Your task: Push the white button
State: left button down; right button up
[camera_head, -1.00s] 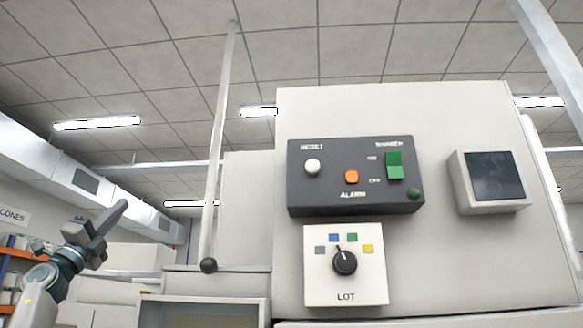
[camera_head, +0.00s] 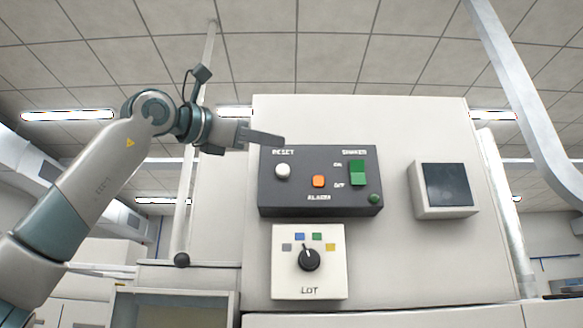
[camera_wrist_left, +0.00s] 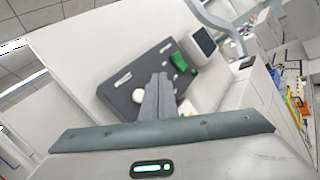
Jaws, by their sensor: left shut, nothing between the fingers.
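The white button (camera_head: 283,171) is a round knob under the word RESET on a dark control panel (camera_head: 330,205). The panel is fixed to a pale cabinet. My left gripper (camera_head: 281,139) is shut and empty, its fingers pointing right just above the RESET label. In the head view it appears above the button and apart from it. In the left wrist view the shut fingers (camera_wrist_left: 160,80) reach toward the panel, and the white button (camera_wrist_left: 138,96) shows just left of them. My right gripper is not in view.
The panel also has an orange button (camera_head: 318,181), a green switch (camera_head: 357,173) and a small green button (camera_head: 375,199). A LOT dial (camera_head: 309,260) sits below. A screen (camera_head: 447,184) is at the right. A vertical pole (camera_head: 190,180) stands left of the cabinet.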

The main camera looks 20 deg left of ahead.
aim_at(283, 170)
pick_arm(q)
jog(key=shift+d+f+y, duration=0.45)
jog(key=shift+d+y, duration=0.1)
jog(key=shift+y, duration=0.15)
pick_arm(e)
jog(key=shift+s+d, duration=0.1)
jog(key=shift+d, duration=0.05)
pick_arm(q)
jog(key=shift+d+r, duration=0.1)
